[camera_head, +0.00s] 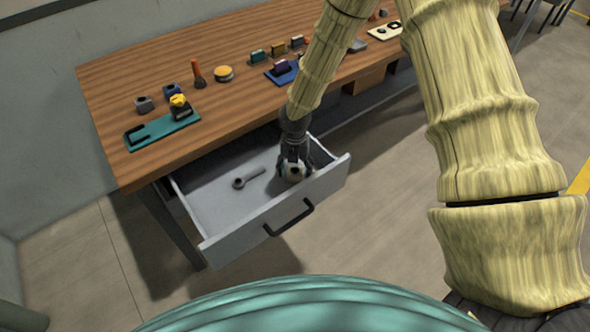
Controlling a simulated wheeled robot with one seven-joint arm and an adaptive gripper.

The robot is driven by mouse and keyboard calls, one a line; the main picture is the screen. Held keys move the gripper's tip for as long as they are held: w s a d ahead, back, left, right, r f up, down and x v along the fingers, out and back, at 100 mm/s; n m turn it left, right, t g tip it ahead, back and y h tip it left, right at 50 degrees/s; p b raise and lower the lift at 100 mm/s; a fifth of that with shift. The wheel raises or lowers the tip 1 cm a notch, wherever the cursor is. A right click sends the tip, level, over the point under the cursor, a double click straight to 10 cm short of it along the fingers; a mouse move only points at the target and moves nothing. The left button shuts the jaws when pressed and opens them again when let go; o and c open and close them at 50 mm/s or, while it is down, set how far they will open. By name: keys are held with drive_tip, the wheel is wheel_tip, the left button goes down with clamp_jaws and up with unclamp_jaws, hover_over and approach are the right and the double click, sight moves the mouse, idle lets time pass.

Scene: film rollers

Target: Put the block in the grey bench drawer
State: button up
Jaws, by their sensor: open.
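The grey bench drawer (252,232) is pulled out from under the wooden bench, with a black handle on its front. My gripper (295,172) points down inside the drawer, towards its right side. The fingers partly hide this piece. I cannot tell whether they touch it or whether it rests on the drawer floor.
A grey tool (248,178) with a round end lies in the drawer. The wooden bench top (240,107) bears a teal plate (163,128), a yellow-knobbed piece (180,106), an orange-handled tool (198,75), a yellow-topped disc (224,73) and a blue tray (284,72). The drawer's left part has free room.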

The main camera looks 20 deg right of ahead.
sight(295, 170)
wheel_tip(295, 170, up, 12)
drive_tip(key=shift+f, duration=0.25)
idle(1.4)
